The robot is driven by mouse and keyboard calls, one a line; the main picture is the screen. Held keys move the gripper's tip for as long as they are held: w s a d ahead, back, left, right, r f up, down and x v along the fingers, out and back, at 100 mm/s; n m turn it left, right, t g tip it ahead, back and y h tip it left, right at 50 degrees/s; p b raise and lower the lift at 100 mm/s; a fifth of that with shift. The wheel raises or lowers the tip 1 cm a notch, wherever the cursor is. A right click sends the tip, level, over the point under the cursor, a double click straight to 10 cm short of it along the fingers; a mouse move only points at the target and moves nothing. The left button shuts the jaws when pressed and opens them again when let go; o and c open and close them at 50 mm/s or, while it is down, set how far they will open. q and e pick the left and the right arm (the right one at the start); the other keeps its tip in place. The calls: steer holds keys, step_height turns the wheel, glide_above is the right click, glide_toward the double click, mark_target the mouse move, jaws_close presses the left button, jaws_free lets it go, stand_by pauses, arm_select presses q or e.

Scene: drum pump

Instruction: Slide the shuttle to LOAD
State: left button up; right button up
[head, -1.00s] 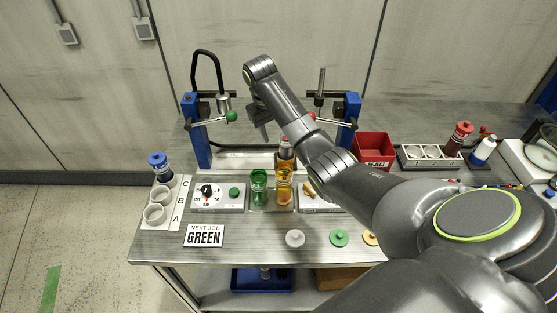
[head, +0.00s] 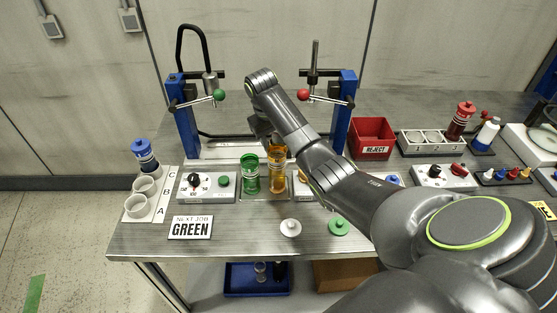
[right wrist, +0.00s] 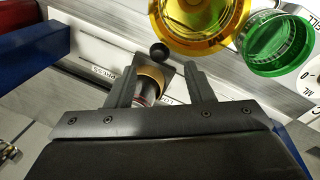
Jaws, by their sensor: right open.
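The shuttle's small black knob (right wrist: 159,52) shows in the right wrist view, on a dark plate. A round tan-rimmed item (right wrist: 150,80) sits by it, partly between the fingers; I cannot tell what it is. The pale rail (right wrist: 95,45) beneath has a PRESS label and another, mostly hidden label starting with L. My right gripper (right wrist: 160,90) is open, its fingers either side of the tan-rimmed item with nothing clearly gripped. In the head view my right gripper (head: 266,130) is over the rail behind the cups, and my arm hides the shuttle. My left gripper is out of view.
A green cup (head: 250,174) and an amber cup (head: 277,160) stand close in front of the gripper. Blue press posts (head: 186,132) with green and red knobs flank the rail. A red reject bin (head: 371,138) stands to the right.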

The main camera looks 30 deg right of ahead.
steer(key=f, duration=0.3)
steer(key=d+f+p, duration=0.1)
steer(key=f, duration=0.1)
steer(key=shift+f, duration=0.4)
steer(key=shift+c, duration=0.5)
jaws_close()
